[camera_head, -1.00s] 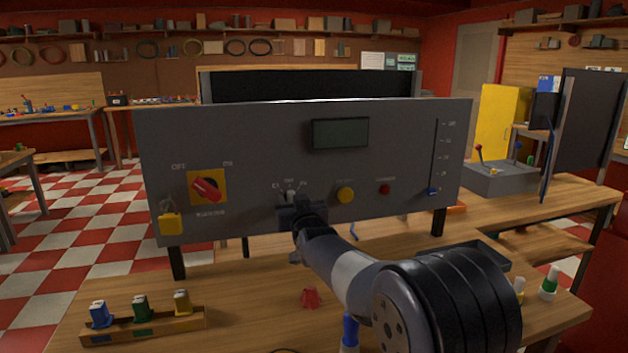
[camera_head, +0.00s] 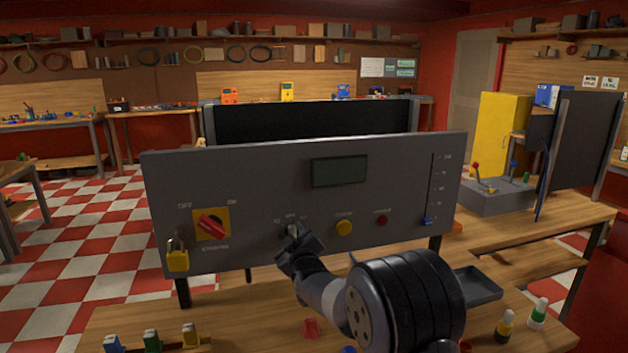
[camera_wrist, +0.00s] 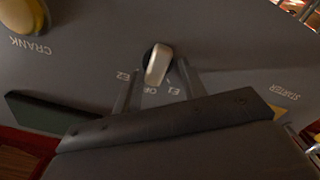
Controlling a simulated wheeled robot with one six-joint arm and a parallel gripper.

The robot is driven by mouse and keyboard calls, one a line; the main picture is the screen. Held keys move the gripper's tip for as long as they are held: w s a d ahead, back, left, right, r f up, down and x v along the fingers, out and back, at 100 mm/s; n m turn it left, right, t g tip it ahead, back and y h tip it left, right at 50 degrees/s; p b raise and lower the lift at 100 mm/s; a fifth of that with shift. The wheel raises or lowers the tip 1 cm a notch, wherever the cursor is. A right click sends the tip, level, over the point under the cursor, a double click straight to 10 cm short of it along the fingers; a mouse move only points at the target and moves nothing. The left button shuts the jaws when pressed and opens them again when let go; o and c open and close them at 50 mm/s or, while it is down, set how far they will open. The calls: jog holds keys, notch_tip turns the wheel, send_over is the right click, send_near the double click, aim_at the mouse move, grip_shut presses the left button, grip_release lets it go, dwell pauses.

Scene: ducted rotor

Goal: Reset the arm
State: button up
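The grey control panel (camera_head: 270,175) stands on the bench. Its small pale selector lever (camera_head: 293,230) sits at the lower middle, between E1, OFF and E2 labels. In the wrist view the selector lever (camera_wrist: 158,64) points roughly toward the partly hidden OFF label. My gripper (camera_head: 292,245) is just in front of the selector. In the wrist view my gripper (camera_wrist: 156,80) is open, one finger on each side of the lever, with gaps visible. The fingers' depth relative to the panel is hard to tell.
The panel also has a red rotary switch (camera_head: 212,224), a yellow padlock (camera_head: 178,256), a yellow button (camera_head: 344,228), a red button (camera_head: 382,221) and a blue slider (camera_head: 428,221). A red piece (camera_head: 311,328) and a dark tray (camera_head: 477,285) are on the bench.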

jog(key=s+d+n, duration=0.1)
jog(key=s+d, duration=0.1)
jog(key=s, duration=0.8)
jog(key=shift+d+n+b, duration=0.3)
jog(key=shift+d+b, duration=0.1)
